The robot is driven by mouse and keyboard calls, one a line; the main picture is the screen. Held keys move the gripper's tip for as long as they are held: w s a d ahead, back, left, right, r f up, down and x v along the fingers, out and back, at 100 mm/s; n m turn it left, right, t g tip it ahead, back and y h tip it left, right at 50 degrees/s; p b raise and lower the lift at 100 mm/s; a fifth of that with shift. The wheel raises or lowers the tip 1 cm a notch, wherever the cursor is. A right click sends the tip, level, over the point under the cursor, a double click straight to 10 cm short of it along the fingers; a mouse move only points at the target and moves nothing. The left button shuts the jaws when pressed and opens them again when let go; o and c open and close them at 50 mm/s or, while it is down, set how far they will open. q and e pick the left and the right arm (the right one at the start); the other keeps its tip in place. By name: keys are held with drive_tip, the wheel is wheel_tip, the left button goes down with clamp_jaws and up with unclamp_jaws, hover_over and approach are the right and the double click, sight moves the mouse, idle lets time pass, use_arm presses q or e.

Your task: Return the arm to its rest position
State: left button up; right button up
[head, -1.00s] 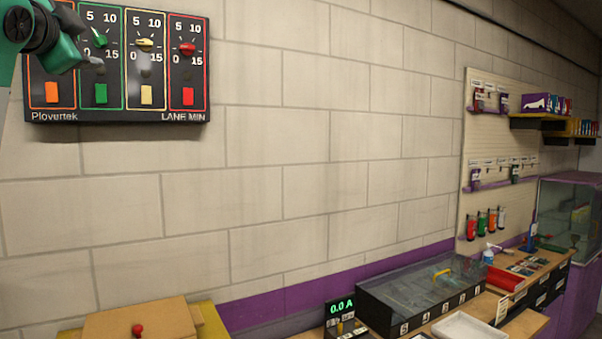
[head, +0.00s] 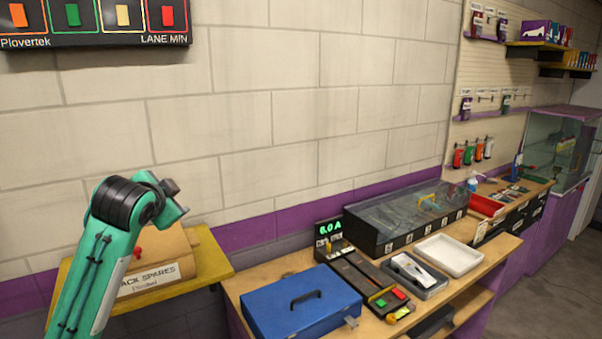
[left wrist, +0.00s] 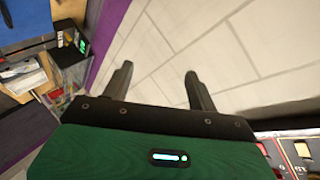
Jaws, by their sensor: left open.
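My left arm (head: 95,270), green with black joints, rises from the lower left of the head view. Its gripper (head: 176,194) is raised in front of the block wall, above and in front of the wooden box on the yellow-edged shelf. In the left wrist view the gripper's two dark fingers (left wrist: 160,75) stand apart with nothing between them, and pale wall shows behind. My right gripper is not in view.
The lane timer panel (head: 95,20) is on the wall at upper left. The wooden spares box (head: 165,262) is partly hidden behind my arm. A blue case (head: 300,310), a clear-lidded black box (head: 405,215) and a white tray (head: 448,256) stand on the bench.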

use_arm(q)
drive_tip(key=s+d+f+n+g, duration=0.15)
drive_tip(key=s+f, duration=0.35)
drive_tip(key=f, duration=0.5)
drive_tip(key=s+d+f+n+g+h, duration=0.15)
drive_tip(key=s+f, duration=0.35)
drive_tip(key=f, duration=0.5)
drive_tip(key=s+d+f+g, duration=0.1)
drive_tip(key=s+f+g, duration=0.1)
drive_tip(key=s+f, duration=0.6)
drive_tip(key=s+f+n+g, duration=0.25)
drive_tip(key=s+f, duration=0.55)
drive_tip(key=s, duration=0.5)
drive_tip(key=s+f+n+g, duration=0.25)
drive_tip(key=s+f, duration=0.45)
drive_tip(key=s, duration=0.5)
wheel_tip(320, 180, down, 34)
drive_tip(key=g+b, duration=0.1)
drive_tip(key=b, duration=0.1)
drive_tip(key=s+a+f+m+g+b, duration=0.1)
drive_tip(key=s+a+f, duration=0.1)
drive_tip(key=s+f, duration=1.7)
drive_tip(key=shift+s+a+f+y, duration=0.25)
drive_tip(key=shift+s+f+y, duration=0.1)
drive_tip(key=shift+f, duration=0.35)
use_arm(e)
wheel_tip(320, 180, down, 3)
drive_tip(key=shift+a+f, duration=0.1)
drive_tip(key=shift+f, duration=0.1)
